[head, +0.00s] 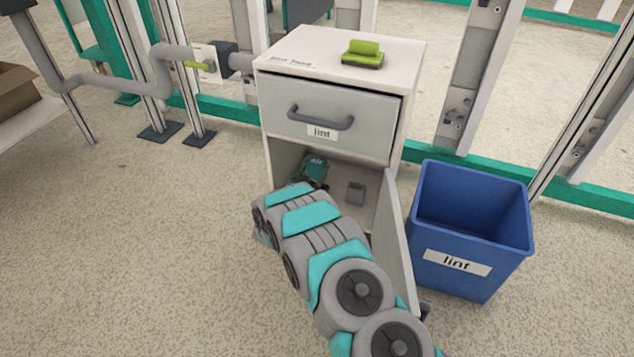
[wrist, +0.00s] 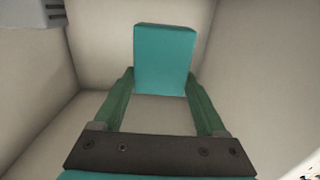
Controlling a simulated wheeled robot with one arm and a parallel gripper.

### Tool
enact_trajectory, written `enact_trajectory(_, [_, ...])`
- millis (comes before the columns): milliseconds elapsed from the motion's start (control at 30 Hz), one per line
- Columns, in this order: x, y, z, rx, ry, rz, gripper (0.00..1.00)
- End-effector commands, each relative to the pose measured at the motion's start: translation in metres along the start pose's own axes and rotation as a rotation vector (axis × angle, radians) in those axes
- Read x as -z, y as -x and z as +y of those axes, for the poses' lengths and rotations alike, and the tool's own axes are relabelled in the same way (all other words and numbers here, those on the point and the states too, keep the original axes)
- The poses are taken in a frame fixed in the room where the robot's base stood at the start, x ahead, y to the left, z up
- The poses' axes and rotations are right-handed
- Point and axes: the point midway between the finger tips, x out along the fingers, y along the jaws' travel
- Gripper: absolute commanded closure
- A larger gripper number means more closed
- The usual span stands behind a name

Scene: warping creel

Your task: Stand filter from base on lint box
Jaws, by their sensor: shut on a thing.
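The filter, a teal block (wrist: 164,62), stands between the green fingers of my gripper (wrist: 163,90) in the wrist view, and the jaws are shut on it. Whether the filter touches the compartment floor is not clear. The blue bin (head: 476,272) labelled "lint" stands on the floor right of the cabinet. It looks empty. The cabinet's drawer (head: 325,112) also reads "lint" and is shut.
The cabinet door (head: 397,245) stands open between compartment and bin. A small grey piece (head: 356,192) is in the compartment. A green and dark item (head: 363,54) lies on the cabinet top, otherwise mostly clear. Frame posts stand behind. Floor at left is free.

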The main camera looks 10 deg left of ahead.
Motion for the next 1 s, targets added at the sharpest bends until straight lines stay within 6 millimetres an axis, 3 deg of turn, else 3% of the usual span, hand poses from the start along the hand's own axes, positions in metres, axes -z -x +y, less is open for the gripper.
enact_trajectory(100, [0.011, 0.0, 0.0, 0.0, 0.0, 0.0, 1.0])
enact_trajectory(433, [0.009, 0.006, 0.0, 0.001, 0.003, -0.002, 1.0])
enact_trajectory(1000, [0.009, 0.082, -0.001, 0.003, 0.002, -0.003, 1.0])
